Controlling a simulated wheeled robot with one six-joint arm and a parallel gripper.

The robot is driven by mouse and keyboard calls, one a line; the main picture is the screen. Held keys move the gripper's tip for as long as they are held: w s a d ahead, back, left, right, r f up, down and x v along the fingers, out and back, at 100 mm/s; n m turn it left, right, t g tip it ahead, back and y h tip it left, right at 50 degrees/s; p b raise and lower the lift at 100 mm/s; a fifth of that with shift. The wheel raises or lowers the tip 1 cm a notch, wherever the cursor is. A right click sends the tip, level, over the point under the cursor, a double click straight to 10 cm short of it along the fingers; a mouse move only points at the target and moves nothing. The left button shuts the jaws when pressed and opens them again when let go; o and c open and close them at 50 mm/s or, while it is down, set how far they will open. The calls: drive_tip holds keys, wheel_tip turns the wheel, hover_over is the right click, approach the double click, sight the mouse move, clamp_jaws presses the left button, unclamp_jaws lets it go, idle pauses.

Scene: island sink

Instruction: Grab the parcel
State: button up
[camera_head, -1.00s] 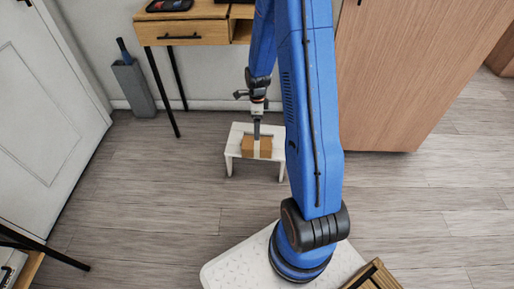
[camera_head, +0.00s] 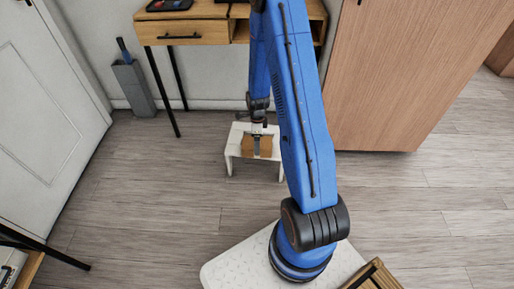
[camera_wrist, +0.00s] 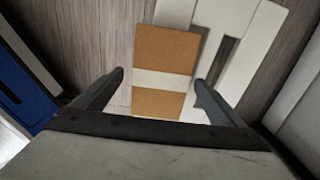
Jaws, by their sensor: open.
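The parcel is a small brown box with a pale band around its middle. It sits on a low white stool (camera_head: 233,148) in the head view, where the parcel (camera_head: 265,147) is partly hidden by my gripper (camera_head: 256,146). In the wrist view the parcel (camera_wrist: 167,50) lies ahead of my open gripper (camera_wrist: 160,82), with its near part between the two fingertips. A gap shows on each side, so the fingers look apart from it. The stool's slatted top (camera_wrist: 245,50) shows at the right of the parcel.
A wooden desk (camera_head: 190,32) stands behind the stool, with a grey bin (camera_head: 133,87) to its left. A tall wooden cabinet (camera_head: 400,75) is at the right. A white door (camera_head: 45,110) is at the left. The floor (camera_head: 150,200) in front of the stool is clear.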

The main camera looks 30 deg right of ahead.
drive_tip(key=shift+w+f, duration=0.1)
drive_tip(key=shift+f, duration=2.2)
drive_tip(key=c, duration=1.3)
